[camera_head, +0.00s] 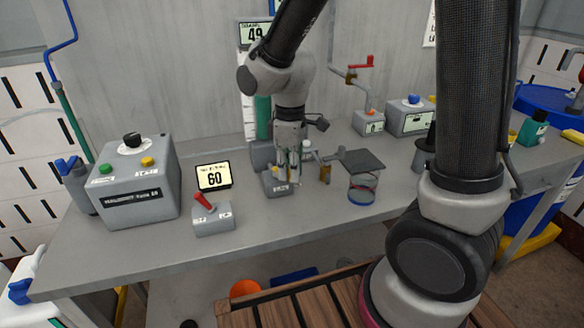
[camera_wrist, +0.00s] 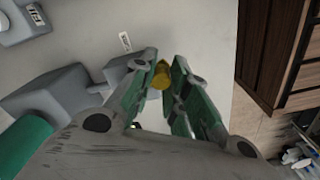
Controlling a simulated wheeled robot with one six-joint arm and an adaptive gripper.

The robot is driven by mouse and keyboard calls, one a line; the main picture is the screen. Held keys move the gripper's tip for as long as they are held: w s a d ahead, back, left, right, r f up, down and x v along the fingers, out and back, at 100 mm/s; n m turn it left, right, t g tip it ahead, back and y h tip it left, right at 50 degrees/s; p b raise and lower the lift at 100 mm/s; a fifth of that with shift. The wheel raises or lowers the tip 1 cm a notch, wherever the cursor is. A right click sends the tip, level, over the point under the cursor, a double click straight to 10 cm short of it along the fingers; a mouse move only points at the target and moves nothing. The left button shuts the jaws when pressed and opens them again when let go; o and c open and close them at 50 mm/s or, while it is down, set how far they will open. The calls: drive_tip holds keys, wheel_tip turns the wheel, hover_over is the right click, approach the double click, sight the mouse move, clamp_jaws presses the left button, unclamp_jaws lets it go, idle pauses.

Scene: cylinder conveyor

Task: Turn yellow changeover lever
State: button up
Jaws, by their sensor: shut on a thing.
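The yellow changeover lever (camera_wrist: 161,74) shows in the wrist view between my gripper's two green-padded fingers, at a small grey housing. My gripper (camera_wrist: 165,70) is shut on the lever, pointing down at it. In the head view my gripper (camera_head: 292,178) is low over the table, beside the small grey box (camera_head: 275,185). The lever is mostly hidden by the fingers there, and its exact angle is hard to tell.
Left stand a grey control box (camera_head: 138,185), a display reading 60 (camera_head: 213,177) and a red-lever box (camera_head: 213,218). The table's front strip (camera_head: 290,225) is clear.

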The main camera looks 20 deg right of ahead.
drive_tip(key=shift+a, duration=0.1)
drive_tip(key=shift+s+a+f, duration=0.1)
drive_tip(key=shift+s+a, duration=0.1)
drive_tip(key=shift+a, duration=0.35)
drive_tip(key=shift+a, duration=0.4)
drive_tip(key=o, duration=1.8)
drive_tip(key=shift+o, duration=0.2)
drive_tip(key=shift+r, duration=2.55)
